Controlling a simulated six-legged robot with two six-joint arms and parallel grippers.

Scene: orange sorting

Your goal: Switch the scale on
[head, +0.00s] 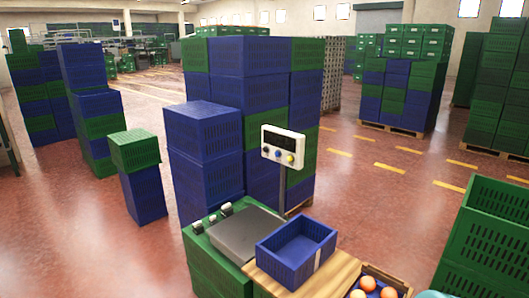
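The scale has a flat grey weighing plate (247,236) resting on green crates, and nothing lies on the plate. A white display head (283,145) stands on a grey post at the plate's right back corner. Its screen (281,138) is dark, with no digits that I can make out. Below the screen is a row of small buttons, including a yellow one (290,159) and a blue one (278,154). Neither of my grippers shows in the head view.
An empty blue crate (272,263) sits on a wooden top (338,278) right of the plate. Oranges (367,283) lie in a box at the bottom edge. Small dark-and-white objects (212,220) stand left of the plate. Tall blue crates (205,133) rise behind; green crates (490,240) stand right.

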